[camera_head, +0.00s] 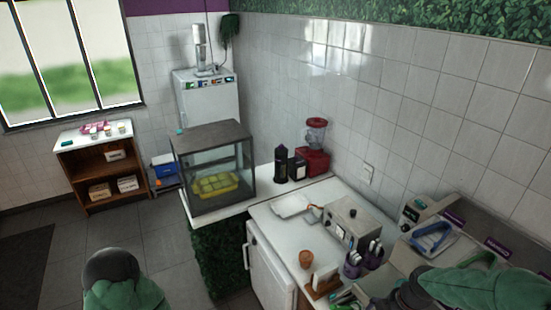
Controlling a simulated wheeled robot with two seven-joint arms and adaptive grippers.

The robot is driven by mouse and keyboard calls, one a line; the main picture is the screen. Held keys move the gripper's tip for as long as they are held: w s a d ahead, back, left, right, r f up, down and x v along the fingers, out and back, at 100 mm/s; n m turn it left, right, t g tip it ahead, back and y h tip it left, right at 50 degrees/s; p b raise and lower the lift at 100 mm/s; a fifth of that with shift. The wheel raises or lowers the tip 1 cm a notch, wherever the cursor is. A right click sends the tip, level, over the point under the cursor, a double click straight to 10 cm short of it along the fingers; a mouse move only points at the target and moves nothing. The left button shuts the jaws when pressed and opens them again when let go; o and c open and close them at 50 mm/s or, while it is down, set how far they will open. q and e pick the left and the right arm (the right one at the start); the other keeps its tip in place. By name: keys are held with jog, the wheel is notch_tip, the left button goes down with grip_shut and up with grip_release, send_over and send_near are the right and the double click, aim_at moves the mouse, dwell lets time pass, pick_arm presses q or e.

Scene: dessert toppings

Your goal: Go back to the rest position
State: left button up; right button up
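Part of my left arm, green with a dark rounded joint, shows at the bottom left over the floor. Its gripper does not show. Part of my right arm, also green with a dark joint, lies across the bottom right corner, over the near right end of the counter. No fingers of my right gripper can be made out. The white counter (270,222) runs along the tiled wall. A brown cup (306,259) stands near its front edge, beside a small wooden holder with a white card (325,281).
A glass case (215,170) with a yellow tray (213,186) stands at the counter's far end. A red blender (314,160), a metal box (352,222) and purple utensil cups (353,266) stand along it. A wooden shelf (100,165) stands left. The floor between is clear.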

jog(key=s+a+f+m+y, duration=0.1)
jog(key=s+a+f+m, duration=0.4)
jog(key=f, duration=0.3)
jog(key=s+a+f+m+g, duration=0.1)
jog(key=s+a+f+m, duration=0.2)
jog(key=a+f+m, duration=0.35)
jog(key=s+a+f+m+y, duration=0.1)
jog(key=s+a+f+m, duration=0.35)
jog(key=a+f, duration=0.35)
notch_tip(320, 180, down, 25)
jog(key=w+a+n+b, duration=0.1)
jog(key=b, duration=2.5)
jog(key=shift+w+a, duration=0.15)
jog(key=shift+a, duration=0.25)
jog(key=shift+r, duration=0.1)
